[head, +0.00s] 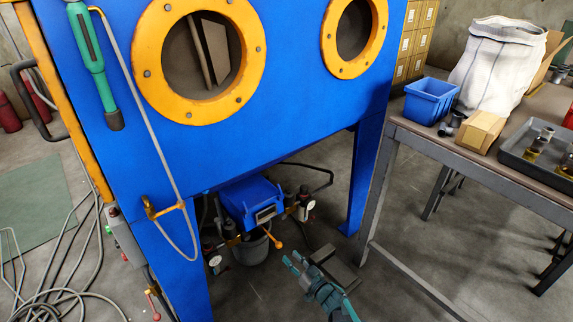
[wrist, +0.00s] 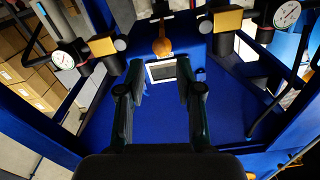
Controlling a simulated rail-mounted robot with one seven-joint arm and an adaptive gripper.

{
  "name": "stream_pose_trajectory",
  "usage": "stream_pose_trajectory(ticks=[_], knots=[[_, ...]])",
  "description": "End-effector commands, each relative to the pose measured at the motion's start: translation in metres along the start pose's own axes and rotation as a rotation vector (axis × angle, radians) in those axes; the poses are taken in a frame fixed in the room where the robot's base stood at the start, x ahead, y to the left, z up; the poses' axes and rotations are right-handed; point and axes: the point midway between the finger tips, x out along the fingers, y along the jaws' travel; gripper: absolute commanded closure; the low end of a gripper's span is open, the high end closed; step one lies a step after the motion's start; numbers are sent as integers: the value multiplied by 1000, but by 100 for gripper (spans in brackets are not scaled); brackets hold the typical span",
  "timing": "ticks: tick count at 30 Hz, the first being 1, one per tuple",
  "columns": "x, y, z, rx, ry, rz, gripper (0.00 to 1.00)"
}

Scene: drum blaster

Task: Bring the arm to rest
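My gripper (head: 292,259) is at the lower middle of the head view, low in front of the blue blaster cabinet (head: 290,115). In the wrist view my gripper (wrist: 159,72) shows two dark fingers spread apart with nothing between them, so it is open and empty. Beyond the fingers is the blue unit (wrist: 215,120) with a white-framed panel (wrist: 161,72) and an orange lever (wrist: 162,42). In the head view the blue unit (head: 246,198) hangs under the cabinet, and the orange lever (head: 272,239) points down toward my gripper. A gap shows between lever and gripper.
Pressure gauges (head: 214,261) flank the blue unit. A cabinet leg (head: 365,180) and a workbench (head: 470,160) with a blue bin (head: 430,100) stand to the right. Hoses (head: 75,270) lie on the floor at left. The floor between the cabinet and bench is mostly open.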

Motion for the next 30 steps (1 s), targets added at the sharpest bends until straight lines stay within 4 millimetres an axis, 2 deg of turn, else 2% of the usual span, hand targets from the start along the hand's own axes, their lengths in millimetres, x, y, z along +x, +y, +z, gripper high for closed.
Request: stream_pose_trajectory(ticks=[4, 8, 12, 14, 18, 23, 26, 30], knots=[[-2, 21, 18, -45, -87, 95, 65], [-15, 56, 47, -84, -238, 258, 65], [-47, 92, 81, -105, -453, 451, 65], [-65, 104, 94, -105, -552, 525, 65], [-113, 120, 122, -83, -794, 674, 65], [-177, 117, 144, -23, -1092, 794, 65], [-217, 103, 152, 34, -1284, 837, 65], [-271, 70, 152, 139, -1558, 854, 65]])
